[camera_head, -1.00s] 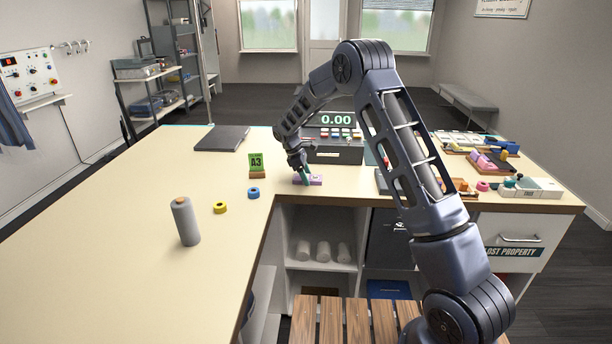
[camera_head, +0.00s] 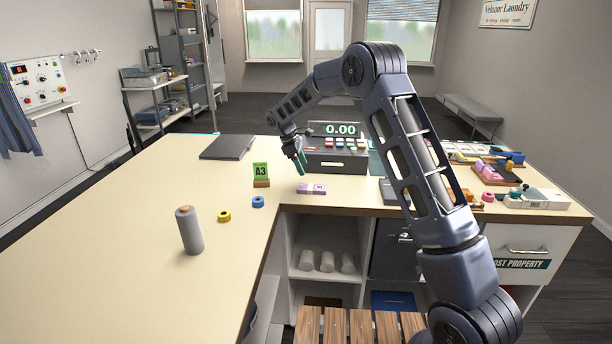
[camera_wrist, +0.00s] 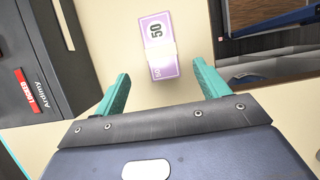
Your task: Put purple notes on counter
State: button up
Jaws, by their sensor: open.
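The purple notes (camera_head: 312,188) lie flat on the counter (camera_head: 150,200), near its inner edge in front of the cash register. They are a small bundle with a pale band around the middle. In the wrist view the bundle (camera_wrist: 159,50) lies ahead of the fingertips, with "50" printed on it. My gripper (camera_head: 301,168) is above the counter, up and slightly left of the notes. Its two teal fingers (camera_wrist: 160,84) are apart with nothing between them.
The cash register (camera_head: 335,152) stands just behind the notes. A green A3 sign (camera_head: 261,174), blue tape (camera_head: 258,201), yellow tape (camera_head: 224,216) and a grey spool (camera_head: 189,231) stand to the left. A dark flat pad (camera_head: 228,147) lies farther back. Much of the left counter is bare.

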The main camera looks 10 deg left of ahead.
jog(key=s+d+r+m+y, duration=0.1)
jog(key=s+d+r+m, duration=0.25)
jog(key=d+r, duration=0.4)
jog(key=s+d+r+m+t+y, duration=0.1)
jog(key=s+d+r+m, duration=0.1)
jog(key=s+d+r, duration=0.55)
jog(key=s+d+r+m+y, duration=0.1)
jog(key=s+d+r+m, duration=0.1)
jog(key=d+r, duration=0.5)
jog(key=s+d+m+t, duration=0.2)
jog(key=s+d+m, duration=0.3)
jog(key=s+d, duration=0.8)
jog(key=s+d+f+m, duration=0.2)
jog(key=s, duration=0.5)
jog(key=s+d+f+m+t+y, duration=0.1)
jog(key=s+d+f+m, duration=0.1)
jog(key=s, duration=0.6)
jog(key=shift+s+d+m+t, duration=0.3)
jog(key=shift+d+m, duration=0.35)
jog(key=shift+m, duration=0.1)
